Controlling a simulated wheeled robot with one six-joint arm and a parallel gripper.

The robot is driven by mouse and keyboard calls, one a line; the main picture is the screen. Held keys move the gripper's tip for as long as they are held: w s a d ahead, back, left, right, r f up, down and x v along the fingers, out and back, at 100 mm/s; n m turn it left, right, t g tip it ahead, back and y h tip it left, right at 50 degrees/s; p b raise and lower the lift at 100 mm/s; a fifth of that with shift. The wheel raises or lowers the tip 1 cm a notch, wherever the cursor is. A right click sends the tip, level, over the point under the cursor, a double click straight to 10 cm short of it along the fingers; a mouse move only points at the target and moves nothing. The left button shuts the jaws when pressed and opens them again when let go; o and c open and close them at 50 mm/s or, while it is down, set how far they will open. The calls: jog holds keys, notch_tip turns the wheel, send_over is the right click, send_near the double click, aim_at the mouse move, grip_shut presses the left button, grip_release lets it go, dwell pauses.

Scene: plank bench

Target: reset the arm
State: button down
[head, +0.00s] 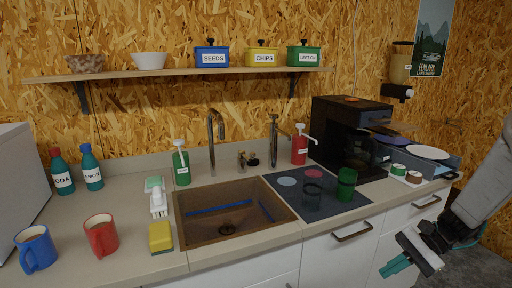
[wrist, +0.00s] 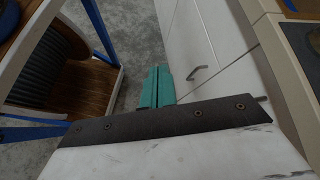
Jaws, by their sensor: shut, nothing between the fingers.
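My gripper (head: 392,267) is at the lower right of the head view, in front of the white cabinet fronts and below the counter top. Its two teal fingers are together with nothing between them. The fingers also show in the wrist view (wrist: 157,88), pointing away from the camera, beside the white cabinet doors. My arm comes in from the right edge of the head view.
The counter (head: 120,255) holds a brown sink (head: 228,230), red and blue mugs, bottles, a dark mat with cups and a black coffee machine (head: 345,130). A cabinet handle (wrist: 197,73) is near the fingers. A blue-framed rack (wrist: 100,25) stands left in the wrist view.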

jog(key=s+a+r+n+t+h, duration=0.1)
jog(key=s+a+r+n+h, duration=0.1)
jog(key=s+r, duration=0.4)
jog(key=s+a+r+n+t+h, duration=0.1)
jog(key=s+a+r+n+h, duration=0.1)
jog(key=s+r+n+h, duration=0.3)
jog(key=s+a+r+n+h, duration=0.2)
jog(key=s+r+n+h, duration=0.2)
jog(key=s+r, duration=0.3)
jog(key=shift+s+a+n+t, duration=0.4)
jog(key=shift+s+n, duration=0.2)
jog(key=shift+s, duration=0.7)
